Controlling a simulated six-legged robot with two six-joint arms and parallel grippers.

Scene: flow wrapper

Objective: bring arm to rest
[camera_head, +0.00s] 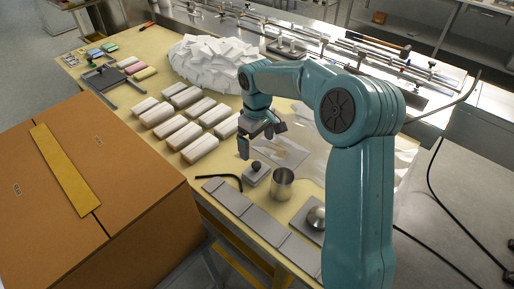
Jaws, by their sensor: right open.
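My right arm, teal, rises at the right of the head view and bends over to the left. Its right gripper (257,141) points down over the table (146,47), near the middle of the picture. It is open and nothing shows between its fingers. Below it are a small grey block with a dark knob (256,173) and a metal cup (283,184). Rows of white wrapped bars (183,134) lie to its left. Whether the fingers touch anything is hard to tell, but they appear apart from these things. My left gripper is not in view.
A large brown carton (130,200) fills the lower left. A heap of white packets (212,60) lies behind the bars. Grey plates (243,208) line the front edge, with a metal bowl (317,217) nearby. A long metal machine (350,50) runs along the back. Black cables trail at right.

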